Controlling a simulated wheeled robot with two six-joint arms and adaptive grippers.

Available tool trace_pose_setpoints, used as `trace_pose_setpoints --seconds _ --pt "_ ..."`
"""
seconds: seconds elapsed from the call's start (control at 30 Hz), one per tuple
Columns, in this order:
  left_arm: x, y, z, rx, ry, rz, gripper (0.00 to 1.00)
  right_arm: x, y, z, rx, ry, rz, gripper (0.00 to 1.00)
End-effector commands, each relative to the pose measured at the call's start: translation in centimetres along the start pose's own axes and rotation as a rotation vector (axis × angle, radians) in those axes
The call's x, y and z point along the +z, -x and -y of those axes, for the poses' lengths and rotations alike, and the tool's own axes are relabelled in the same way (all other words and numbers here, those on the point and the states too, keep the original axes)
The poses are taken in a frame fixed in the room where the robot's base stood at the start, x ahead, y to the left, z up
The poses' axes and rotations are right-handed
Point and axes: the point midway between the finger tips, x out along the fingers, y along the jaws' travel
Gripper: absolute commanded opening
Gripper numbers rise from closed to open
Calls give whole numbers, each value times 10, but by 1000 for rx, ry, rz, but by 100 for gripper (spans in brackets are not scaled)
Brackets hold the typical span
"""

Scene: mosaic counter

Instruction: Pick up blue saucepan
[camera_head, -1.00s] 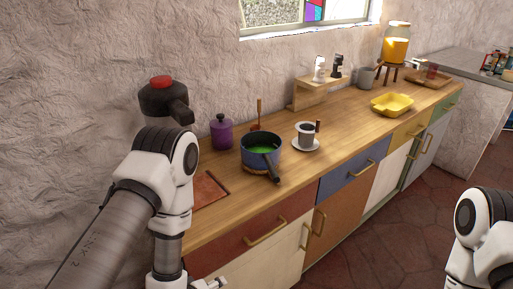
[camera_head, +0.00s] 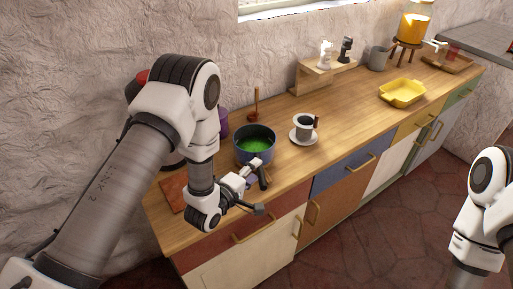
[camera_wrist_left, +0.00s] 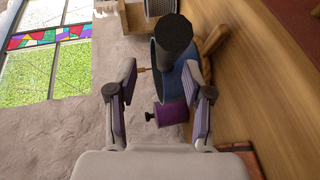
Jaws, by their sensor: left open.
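The blue saucepan (camera_head: 241,154) stands upright on the wooden counter with green contents. Its dark handle (camera_head: 264,181) points toward the counter's front edge. My left gripper (camera_head: 256,174) is open beside the handle, on the front side of the pan. In the left wrist view the handle (camera_wrist_left: 173,38) is close ahead, nearer the right finger of the left gripper (camera_wrist_left: 160,70), and covers part of the pan. I cannot tell if it lies between the fingertips. My right arm shows at the right edge; its gripper is out of view.
A purple lidded pot (camera_wrist_left: 171,112) stands behind my left arm. A cup on a saucer (camera_head: 304,141) is just right of the pan. A yellow tray (camera_head: 402,95) and a wooden shelf (camera_head: 312,80) lie farther right. The counter between is mostly clear.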

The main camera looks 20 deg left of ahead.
Motion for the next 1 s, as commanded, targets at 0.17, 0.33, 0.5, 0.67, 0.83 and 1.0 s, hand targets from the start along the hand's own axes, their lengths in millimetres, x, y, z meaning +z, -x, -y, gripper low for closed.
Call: trace_pose_setpoints --seconds 0.17,0.33,0.5,0.67,0.83,1.0 --pt "-2 -30 -2 0 -1 0 51 -1 17 0 0 0 -3 0" --pt "-2 -36 1 -2 0 -1 51 -1 16 0 0 0 -3 0" --pt "-2 -36 1 -1 -1 -1 19 -1 16 0 0 0 -3 0" --pt "-2 -36 1 -1 -1 -1 0 -1 16 0 0 0 -3 0" --pt "-2 -36 -2 4 -2 -2 0 -1 16 0 0 0 -3 0" --pt "-2 -36 -2 2 -2 -1 0 -1 15 0 0 0 -3 0"
